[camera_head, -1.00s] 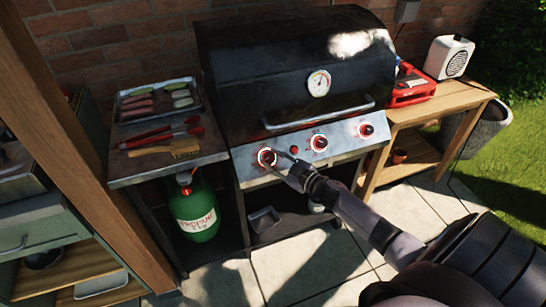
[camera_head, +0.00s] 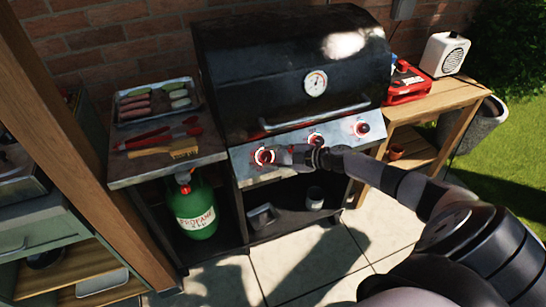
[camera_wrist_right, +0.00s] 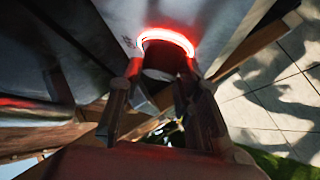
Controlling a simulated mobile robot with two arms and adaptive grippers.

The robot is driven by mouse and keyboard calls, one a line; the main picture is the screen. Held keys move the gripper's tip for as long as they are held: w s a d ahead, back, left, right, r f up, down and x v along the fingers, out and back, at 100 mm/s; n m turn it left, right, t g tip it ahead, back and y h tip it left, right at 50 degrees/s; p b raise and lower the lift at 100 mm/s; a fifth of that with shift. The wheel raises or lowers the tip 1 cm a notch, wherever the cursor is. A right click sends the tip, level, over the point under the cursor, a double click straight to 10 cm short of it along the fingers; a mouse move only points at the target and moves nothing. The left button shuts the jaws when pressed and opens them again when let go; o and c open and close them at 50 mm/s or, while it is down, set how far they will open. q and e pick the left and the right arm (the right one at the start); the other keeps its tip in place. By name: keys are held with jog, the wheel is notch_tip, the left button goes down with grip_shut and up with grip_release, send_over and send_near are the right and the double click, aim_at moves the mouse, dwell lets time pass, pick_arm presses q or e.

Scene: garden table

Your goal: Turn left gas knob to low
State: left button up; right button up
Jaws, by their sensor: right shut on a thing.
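The left gas knob (camera_head: 264,156) sits at the left end of the grill's silver front panel (camera_head: 245,171), inside a glowing red ring. My right gripper (camera_head: 277,156) reaches it from the right and is shut on it. In the right wrist view the dark knob (camera_wrist_right: 164,60) sits between the two fingers of my right gripper (camera_wrist_right: 161,70), under the bright red ring (camera_wrist_right: 166,36). The knob's pointer is too small to read. The right knob (camera_head: 361,128) is clear. My left gripper is not in view.
The black grill lid (camera_head: 290,60) is closed, with a handle (camera_head: 315,116) above the knobs. A side shelf at left holds a food tray (camera_head: 123,113), red tongs (camera_head: 150,138) and a brush (camera_head: 183,153). A green propane tank (camera_head: 194,210) stands below.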

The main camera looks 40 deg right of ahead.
jog(key=shift+w+r, duration=0.1)
jog(key=shift+r, duration=0.1)
jog(key=o, duration=1.1)
jog(key=shift+f, duration=0.1)
jog(key=shift+o, duration=0.2)
jog(key=v, duration=1.2)
